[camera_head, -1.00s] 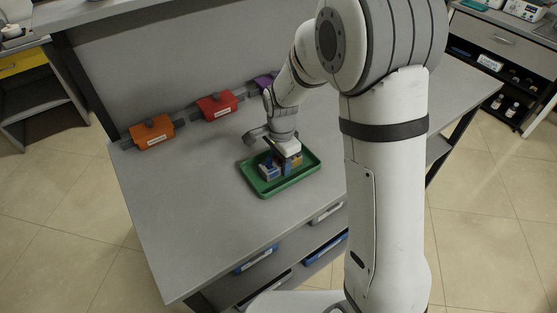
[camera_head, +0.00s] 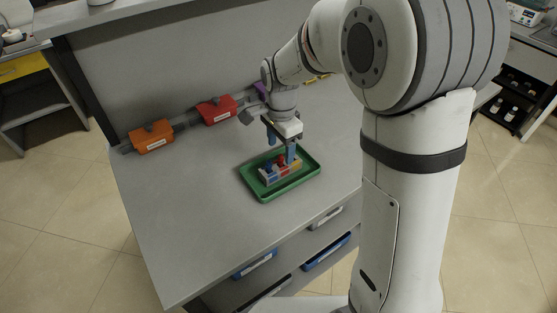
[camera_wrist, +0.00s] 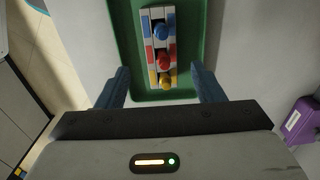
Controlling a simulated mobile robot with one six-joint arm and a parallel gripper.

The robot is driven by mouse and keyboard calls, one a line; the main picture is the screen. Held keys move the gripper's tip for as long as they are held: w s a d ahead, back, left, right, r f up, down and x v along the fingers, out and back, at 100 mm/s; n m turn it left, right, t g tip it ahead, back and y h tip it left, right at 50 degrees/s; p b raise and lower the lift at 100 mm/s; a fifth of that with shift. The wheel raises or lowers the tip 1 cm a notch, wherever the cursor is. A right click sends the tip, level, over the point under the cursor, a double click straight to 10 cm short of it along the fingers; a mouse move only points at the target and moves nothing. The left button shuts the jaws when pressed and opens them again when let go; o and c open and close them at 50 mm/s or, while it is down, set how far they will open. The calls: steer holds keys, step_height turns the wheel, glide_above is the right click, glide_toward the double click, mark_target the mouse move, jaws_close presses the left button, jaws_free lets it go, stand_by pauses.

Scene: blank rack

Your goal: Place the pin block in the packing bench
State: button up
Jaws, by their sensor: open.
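The pin block (camera_wrist: 149,58) is a pale block with blue, red and yellow bands and coloured pegs. It lies in a green tray (camera_wrist: 123,30) on the grey packing bench (camera_head: 190,215). In the head view the block (camera_head: 268,178) also shows inside the tray (camera_head: 262,197). My gripper (camera_head: 281,147) is above the tray, its blue fingers spread and empty. In the wrist view the gripper's fingers (camera_wrist: 160,88) are apart, and the block shows ahead of and between them, not held.
An orange labelled holder (camera_head: 152,138), a red one (camera_head: 216,110) and a purple one (camera_wrist: 299,122) sit on a rail at the bench's back. Blue-fronted bins (camera_head: 256,264) are on a shelf below. The bench's left front surface is clear.

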mark_target(282, 162)
step_height(282, 162, up, 4)
steer(key=shift+r, duration=0.15)
steer(key=s+d+r+n+t, duration=0.1)
steer(key=s+d+r+n, duration=0.1)
steer(key=s+d+n, duration=0.3)
steer(key=s+d+r+n+t, duration=0.2)
steer(key=s+d+n, duration=0.4)
steer(key=s, duration=0.8)
steer(key=d, duration=0.3)
steer(key=shift+s+r, duration=0.15)
steer(key=shift+s, duration=0.05)
steer(key=shift+s, duration=0.1)
